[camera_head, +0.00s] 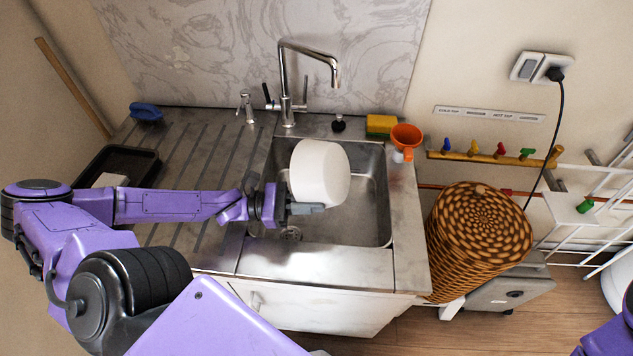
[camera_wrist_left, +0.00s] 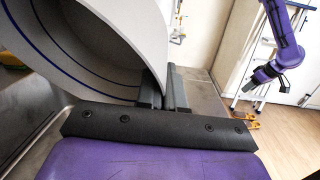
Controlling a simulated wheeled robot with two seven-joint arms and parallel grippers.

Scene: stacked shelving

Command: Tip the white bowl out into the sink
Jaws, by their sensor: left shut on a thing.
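The white bowl (camera_head: 318,172) is turned on its side above the sink basin (camera_head: 365,222), its pale outside toward the head camera. In the left wrist view the bowl (camera_wrist_left: 150,35) fills the upper left, and its grey inside with blue rings shows. The part of the inside in view looks empty. My left gripper (camera_head: 302,208) is shut on the bowl's rim at the lower side; its fingers (camera_wrist_left: 165,90) also show in the wrist view. My right gripper (camera_wrist_left: 265,75) hangs away to the right in the wrist view; its jaws are too small to judge.
The tap (camera_head: 305,75) stands behind the bowl. An orange funnel (camera_head: 406,135) and a yellow sponge (camera_head: 380,124) sit at the sink's back right. A dark tray (camera_head: 118,160) is on the left drainer. A wicker basket (camera_head: 478,235) stands right of the sink unit.

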